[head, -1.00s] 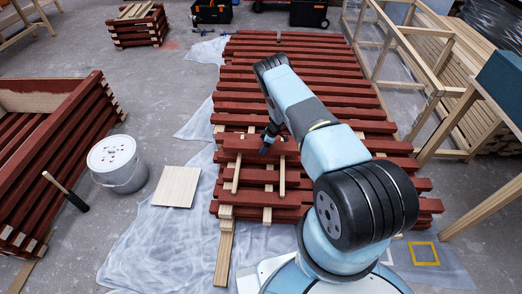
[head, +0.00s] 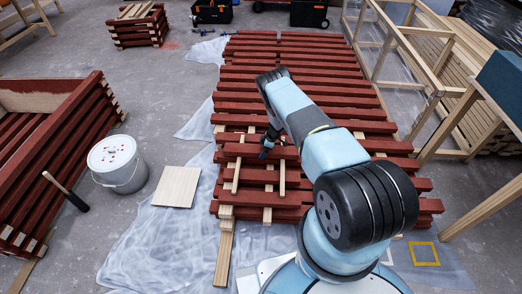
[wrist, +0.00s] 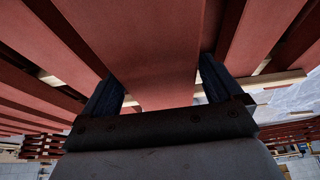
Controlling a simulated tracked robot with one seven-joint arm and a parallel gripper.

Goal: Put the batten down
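A dark red batten (head: 255,151) lies level across two pale strips, the left strip (head: 237,177) and the right strip (head: 282,178), on the near part of the red stack. It appears to rest on them or very close above; I cannot tell exactly. My gripper (head: 265,152) is over its right half, pointing down. In the wrist view the batten (wrist: 155,65) fills the space between the two fingers of my gripper (wrist: 160,88), which sit flush along its sides. The fingertips are partly hidden by the batten.
More red battens (head: 290,75) lie side by side behind. A white bucket (head: 122,172) and a pale board (head: 176,187) are at the left. A red batten stack (head: 60,150) stands further left. A wooden frame (head: 430,80) stands at the right.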

